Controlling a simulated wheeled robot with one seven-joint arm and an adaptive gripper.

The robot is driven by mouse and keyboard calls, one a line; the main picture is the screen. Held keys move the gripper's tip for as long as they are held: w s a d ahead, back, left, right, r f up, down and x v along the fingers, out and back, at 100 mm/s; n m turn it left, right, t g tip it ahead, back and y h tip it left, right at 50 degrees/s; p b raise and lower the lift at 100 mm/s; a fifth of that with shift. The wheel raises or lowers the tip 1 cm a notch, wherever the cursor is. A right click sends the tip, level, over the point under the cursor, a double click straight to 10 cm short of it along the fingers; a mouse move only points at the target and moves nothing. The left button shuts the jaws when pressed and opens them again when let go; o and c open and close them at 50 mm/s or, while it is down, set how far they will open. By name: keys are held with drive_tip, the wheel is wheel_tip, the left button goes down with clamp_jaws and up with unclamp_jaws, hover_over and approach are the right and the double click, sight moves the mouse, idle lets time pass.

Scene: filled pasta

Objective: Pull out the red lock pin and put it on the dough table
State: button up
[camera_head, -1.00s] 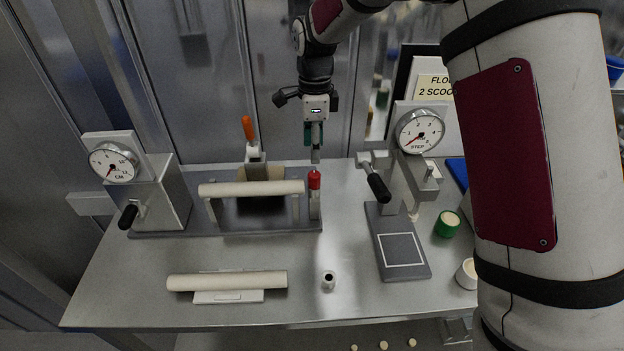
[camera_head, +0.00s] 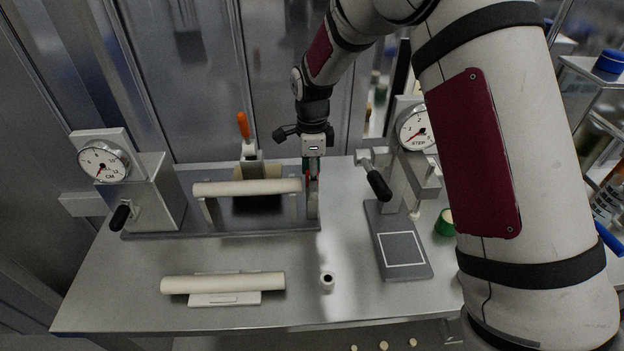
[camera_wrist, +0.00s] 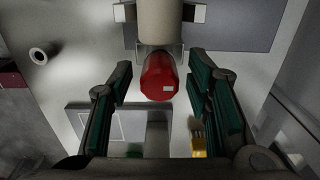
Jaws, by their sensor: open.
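The red lock pin (camera_wrist: 159,77) stands at the right end of the roller fixture, its red head between my open fingers in the wrist view. Gaps show on both sides of the head there, so the fingers do not visibly touch it. My gripper (camera_head: 312,181) points down over the pin in the head view and hides most of it; a bit of red (camera_head: 307,181) shows beside the fingers. The dough table (camera_head: 110,290) is the metal top under the fixture; its front and middle have bare room.
A roller (camera_head: 248,187) lies across the fixture left of my gripper. A loose roller (camera_head: 222,283) rests on a pale stand, and a small hollow cylinder (camera_head: 327,281) stands at the front. A press with a black-handled lever (camera_head: 379,184) stands close on the right.

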idle(0.7)
clamp_jaws()
